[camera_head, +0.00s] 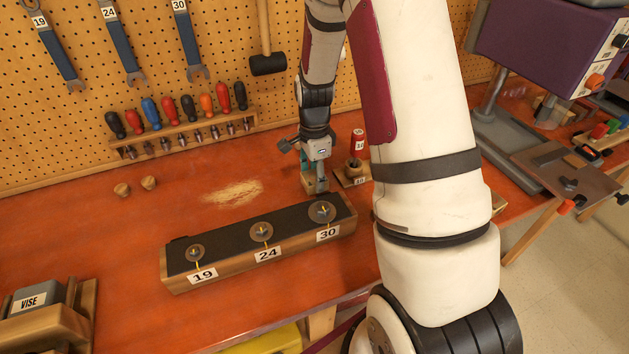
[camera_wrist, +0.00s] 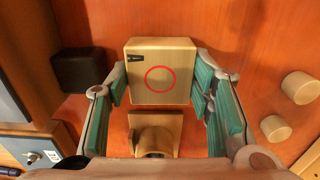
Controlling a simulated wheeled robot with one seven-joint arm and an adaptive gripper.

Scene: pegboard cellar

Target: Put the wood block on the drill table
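The wood block (camera_wrist: 160,92) is a pale cube-like piece with a red circle on the face toward the wrist camera and a small dark mark near one corner. In the head view the block (camera_head: 314,186) is low at the red bench top, behind the black-topped rack. My gripper (camera_head: 315,168) is directly above it. In the wrist view the teal finger pads of my gripper (camera_wrist: 160,85) stand on both sides of the block, very close to it. Whether they press on it is unclear. The drill table (camera_head: 567,172) is a flat brown plate at the right, below the purple drill press.
The wooden rack (camera_head: 255,257) labelled 19, 24 and 30 stands in front of the gripper. A red-handled tool (camera_head: 357,143) stands in a small holder to its right. Screwdrivers (camera_head: 185,130) line the pegboard. My arm covers the bench between gripper and drill press (camera_head: 550,45).

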